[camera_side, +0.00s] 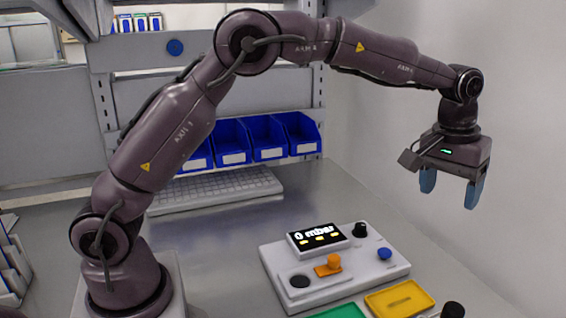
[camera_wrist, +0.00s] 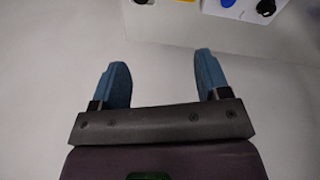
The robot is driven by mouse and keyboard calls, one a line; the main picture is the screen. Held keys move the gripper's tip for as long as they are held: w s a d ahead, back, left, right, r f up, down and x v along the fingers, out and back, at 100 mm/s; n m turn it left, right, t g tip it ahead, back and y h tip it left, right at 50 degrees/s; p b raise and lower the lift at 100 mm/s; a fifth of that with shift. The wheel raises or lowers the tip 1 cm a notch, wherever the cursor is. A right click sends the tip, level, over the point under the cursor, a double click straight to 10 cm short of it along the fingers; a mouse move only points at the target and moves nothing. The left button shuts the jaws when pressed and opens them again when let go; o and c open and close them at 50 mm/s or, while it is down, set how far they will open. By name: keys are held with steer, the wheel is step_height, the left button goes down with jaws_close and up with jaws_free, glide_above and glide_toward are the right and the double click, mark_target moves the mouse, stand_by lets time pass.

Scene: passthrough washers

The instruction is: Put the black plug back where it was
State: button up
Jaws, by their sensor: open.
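My gripper (camera_side: 450,190) is high above the right side of the bench, open and empty, with its two blue fingers apart. It also shows in the wrist view (camera_wrist: 161,70) with nothing between the fingers. A black plug-like piece (camera_side: 453,310) is at the bottom right edge of the side view, partly cut off, right of the yellow tray (camera_side: 427,290). I cannot tell which black piece is the plug.
The device's display (camera_side: 318,238) reads "0 mbar". A green tray (camera_side: 340,311) is at the front. A wall (camera_side: 510,140) stands on the right.

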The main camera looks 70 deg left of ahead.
steer(key=s+a+r+m+t, duration=0.1)
steer(key=s+a+r, duration=0.2)
steer(key=s, duration=0.4)
steer(key=s+a+r+t, duration=0.1)
steer(key=s+a+r, duration=0.15)
steer(key=s, duration=0.45)
steer(key=s+a+r+m+t, duration=0.1)
steer(key=s+a+r, duration=0.1)
steer(key=s+r, duration=0.35)
steer(key=s+a+f+m+t, duration=0.1)
steer(key=s+f, duration=0.4)
steer(key=s, duration=0.6)
steer(key=shift+s+a+f, duration=0.25)
steer(key=shift+s+a, duration=0.15)
